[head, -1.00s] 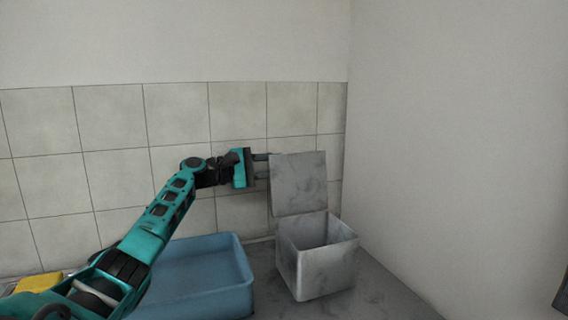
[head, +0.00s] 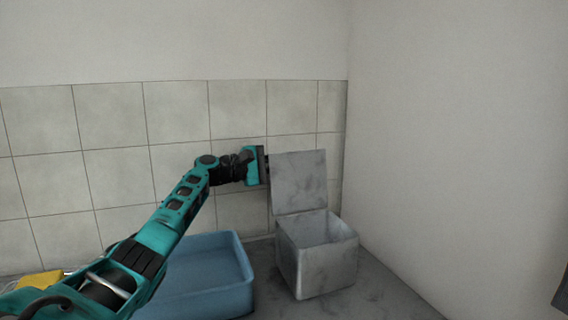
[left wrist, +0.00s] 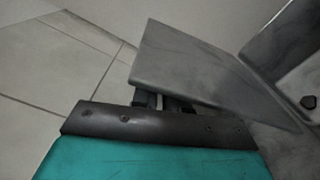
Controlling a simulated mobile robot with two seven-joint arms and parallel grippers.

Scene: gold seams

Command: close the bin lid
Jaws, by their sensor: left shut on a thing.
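The grey marbled bin (head: 318,265) stands on the counter near the right wall, its top open. Its lid (head: 300,183) stands upright at the bin's back left edge. The lid also shows in the left wrist view (left wrist: 200,65). My left gripper (head: 268,172) is at the left edge of the lid and shut on it. In the left wrist view its fingers (left wrist: 165,103) meet the lid's near edge, with their tips partly hidden by the lid. My right gripper is not in view.
A blue tray (head: 205,308) stands left of the bin, partly behind my left arm. A yellow object (head: 40,280) lies at the far left. A tiled wall (head: 110,115) is behind, and a plain wall (head: 440,150) is to the right.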

